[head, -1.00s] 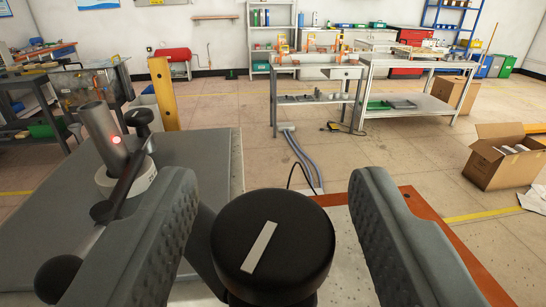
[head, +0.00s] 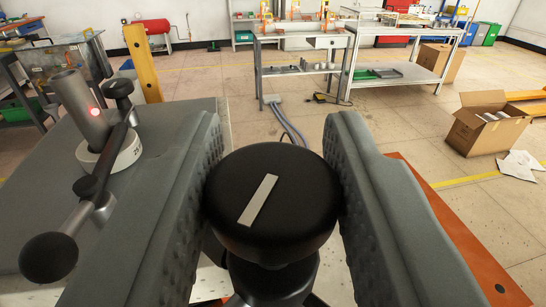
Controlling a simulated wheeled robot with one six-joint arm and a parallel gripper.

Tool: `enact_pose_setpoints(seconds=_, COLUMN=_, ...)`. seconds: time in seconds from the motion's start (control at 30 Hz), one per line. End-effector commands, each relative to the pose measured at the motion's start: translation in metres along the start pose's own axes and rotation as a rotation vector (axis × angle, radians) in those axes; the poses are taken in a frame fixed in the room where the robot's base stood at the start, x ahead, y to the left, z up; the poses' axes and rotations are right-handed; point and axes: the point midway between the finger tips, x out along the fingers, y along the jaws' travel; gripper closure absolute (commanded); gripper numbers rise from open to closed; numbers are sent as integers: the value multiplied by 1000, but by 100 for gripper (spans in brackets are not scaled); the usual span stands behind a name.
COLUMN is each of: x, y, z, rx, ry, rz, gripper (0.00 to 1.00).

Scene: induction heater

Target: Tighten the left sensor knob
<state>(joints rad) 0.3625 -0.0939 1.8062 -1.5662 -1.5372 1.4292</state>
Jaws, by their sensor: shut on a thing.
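A round black knob (head: 290,215) with a white line on its top stands at the bottom middle of the head view. The line is tilted, its upper end to the right. My gripper (head: 273,190) has one grey padded finger on each side of the knob and is shut on it. The knob's lower stem is partly hidden below its cap.
A grey surface (head: 155,205) at the left carries a metal cylinder (head: 80,105) with a red light and a black ball-ended lever (head: 95,200). An orange edge (head: 480,275) lies at the right. Beyond are floor, workbenches and a cardboard box (head: 488,128).

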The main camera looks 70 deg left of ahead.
Motion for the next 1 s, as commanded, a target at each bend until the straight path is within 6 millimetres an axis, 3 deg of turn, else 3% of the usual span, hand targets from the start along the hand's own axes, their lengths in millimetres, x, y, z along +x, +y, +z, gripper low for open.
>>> enact_pose_setpoints(seconds=0.7, x=1, y=-2, z=0, rx=0, ry=1, rz=588, gripper=90)
enact_pose_setpoints(seconds=1.0, x=1, y=-1, z=0, rx=0, ry=1, rz=765, gripper=90)
